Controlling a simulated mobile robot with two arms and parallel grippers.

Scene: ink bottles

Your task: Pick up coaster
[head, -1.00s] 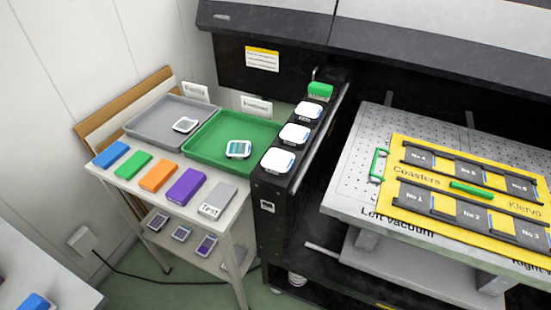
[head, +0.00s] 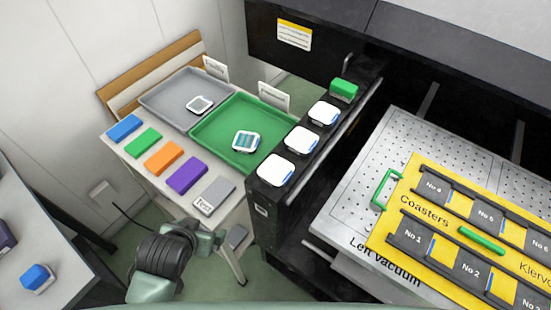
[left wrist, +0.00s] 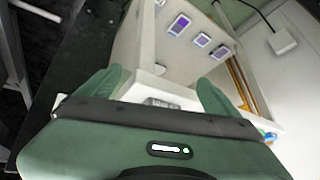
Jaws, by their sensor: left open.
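One coaster, white-rimmed with a striped teal face (head: 246,141), lies in the green tray (head: 197,139). Another coaster with a grey patterned face (head: 200,104) lies in the grey tray (head: 151,103) behind it. My left gripper (head: 212,240) is low in front of the cart, below and apart from both trays. In the left wrist view my left gripper (left wrist: 159,78) is open, its two green fingers spread with nothing held between them. Neither coaster can be made out in the left wrist view. My right gripper is not in view.
Coloured blocks, such as the purple one (head: 187,176), line the cart's front edge. White-topped items (head: 276,168) stand on the black machine ledge right of the trays. The yellow jig (head: 400,222) lies on the metal bed. The lower shelf holds small purple-faced items (left wrist: 201,40).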

